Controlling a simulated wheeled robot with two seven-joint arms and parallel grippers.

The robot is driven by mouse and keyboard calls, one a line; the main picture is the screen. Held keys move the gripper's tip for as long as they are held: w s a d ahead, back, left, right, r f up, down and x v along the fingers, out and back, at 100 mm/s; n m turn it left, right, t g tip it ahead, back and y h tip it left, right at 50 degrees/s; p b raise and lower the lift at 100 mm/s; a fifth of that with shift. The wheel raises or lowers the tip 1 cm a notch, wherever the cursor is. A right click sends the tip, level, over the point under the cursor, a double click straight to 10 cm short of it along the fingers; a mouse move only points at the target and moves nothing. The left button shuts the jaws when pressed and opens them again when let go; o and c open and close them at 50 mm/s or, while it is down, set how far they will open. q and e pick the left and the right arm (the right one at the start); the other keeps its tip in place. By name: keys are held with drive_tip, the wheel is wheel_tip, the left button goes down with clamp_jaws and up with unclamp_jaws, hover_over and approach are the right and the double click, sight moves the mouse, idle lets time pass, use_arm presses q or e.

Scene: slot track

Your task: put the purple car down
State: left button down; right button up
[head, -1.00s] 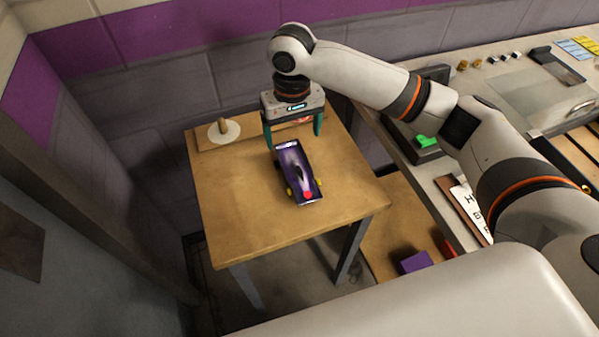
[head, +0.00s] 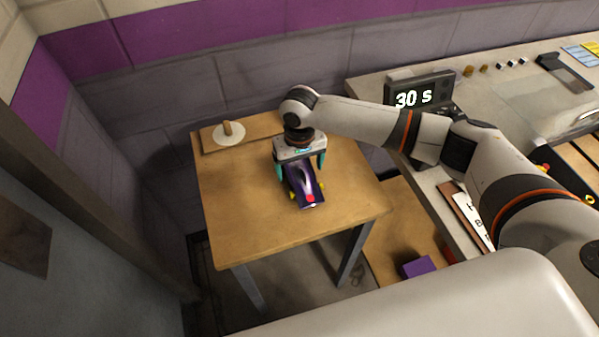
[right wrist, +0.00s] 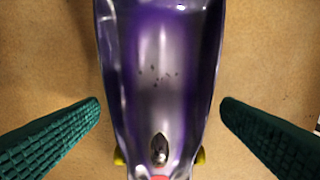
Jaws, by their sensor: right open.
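The purple car (head: 305,188) rests on the small wooden table (head: 245,225), with its red-tipped end toward the front and yellow wheels at its sides. My right gripper (head: 302,172) is low over the car's rear part. In the right wrist view the car (right wrist: 160,70) lies between the two green fingers (right wrist: 160,112). The fingers are wide apart, with a gap to the car's body on each side. The car's rear end runs out of the wrist view. My left gripper is not in view.
A white disc with a wooden peg (head: 228,132) stands on a board at the table's back left. A workbench with a display reading "30 s" (head: 413,98) is to the right. A purple block (head: 417,266) lies on a lower surface at the right. The table's front and left are clear.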

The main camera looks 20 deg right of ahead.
drive_tip(key=c, duration=1.3)
